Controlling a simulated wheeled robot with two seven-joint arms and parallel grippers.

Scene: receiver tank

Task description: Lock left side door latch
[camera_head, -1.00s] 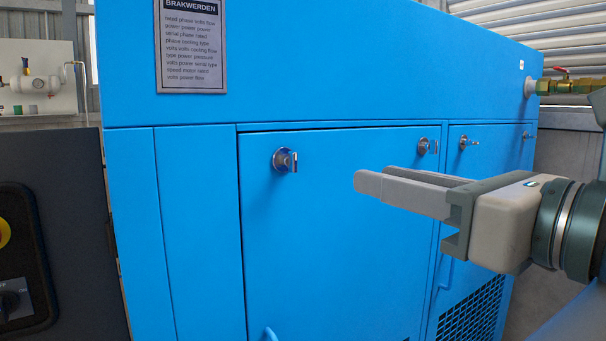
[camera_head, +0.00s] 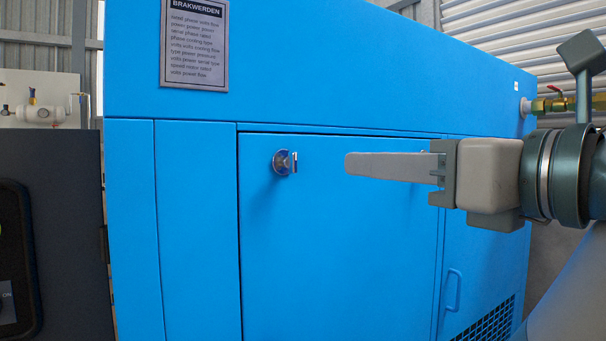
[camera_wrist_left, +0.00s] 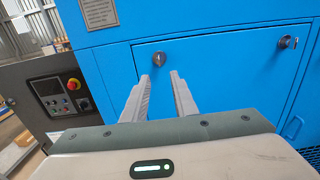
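The blue side door (camera_head: 330,250) is closed flat in its frame. Its left latch (camera_head: 285,162) is a round silver lock with a small upright tab, near the door's upper left corner. It also shows in the left wrist view (camera_wrist_left: 158,59), just beyond the fingers. The right latch (camera_wrist_left: 287,42) shows in the left wrist view; in the head view it is mostly hidden behind my gripper. My left gripper (camera_head: 348,164) points left toward the left latch, apart from it. The left wrist view shows its two fingers (camera_wrist_left: 158,85) spread and empty. My right gripper is not in view.
A dark control cabinet (camera_wrist_left: 60,95) with a red button stands left of the blue housing. A sign plate (camera_head: 194,42) is above the door. A brass fitting (camera_head: 548,105) sticks out at the right. The space before the door's lower part is clear.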

